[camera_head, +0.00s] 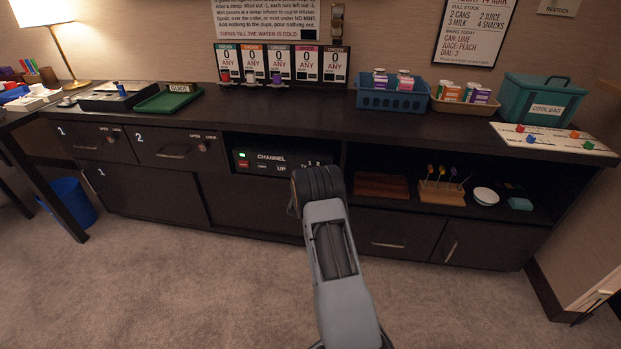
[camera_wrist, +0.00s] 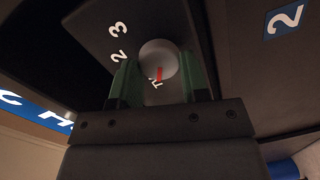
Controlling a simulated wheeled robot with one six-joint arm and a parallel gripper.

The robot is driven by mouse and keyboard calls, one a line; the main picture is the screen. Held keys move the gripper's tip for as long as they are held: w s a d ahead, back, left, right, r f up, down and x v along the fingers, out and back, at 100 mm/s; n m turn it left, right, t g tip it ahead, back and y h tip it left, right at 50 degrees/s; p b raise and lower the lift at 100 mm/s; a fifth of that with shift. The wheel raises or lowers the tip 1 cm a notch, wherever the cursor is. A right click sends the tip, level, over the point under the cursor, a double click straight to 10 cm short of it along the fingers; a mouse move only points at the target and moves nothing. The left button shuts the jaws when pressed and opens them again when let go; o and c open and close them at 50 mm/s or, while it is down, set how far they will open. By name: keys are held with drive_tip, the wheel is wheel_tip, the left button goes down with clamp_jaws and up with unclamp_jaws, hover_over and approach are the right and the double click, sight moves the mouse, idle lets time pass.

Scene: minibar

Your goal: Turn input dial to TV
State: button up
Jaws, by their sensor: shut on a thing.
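The input dial (camera_wrist: 157,57) is a round grey knob with a red pointer mark on a dark panel. In the wrist view my gripper (camera_wrist: 159,75) has its green fingers on both sides of the dial and is shut on it. The red mark points toward the lower edge of the picture, at a partly hidden label beginning with T. The labels 2 and 3 are at the dial's upper left. In the head view the channel box (camera_head: 272,160) shows a lit green display, and my arm hides the dial and my fingers.
The box sits in an open bay under the dark counter (camera_head: 300,120). Right of my arm, the shelf holds a brown tray (camera_head: 381,186) and a wooden holder (camera_head: 443,193) with several picks. The carpet (camera_head: 190,290) in front is clear.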

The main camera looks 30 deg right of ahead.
drive_tip(key=shift+r, duration=0.25)
drive_tip(key=o, duration=0.6)
drive_tip(key=shift+d, duration=0.1)
drive_tip(key=o, duration=0.3)
drive_tip(key=shift+f, duration=0.2)
drive_tip(key=p+v, duration=0.3)
drive_tip(key=v, duration=1.1)
drive_tip(key=shift+w, duration=0.1)
drive_tip(key=shift+r+p, duration=0.1)
drive_tip(key=shift+p, duration=0.25)
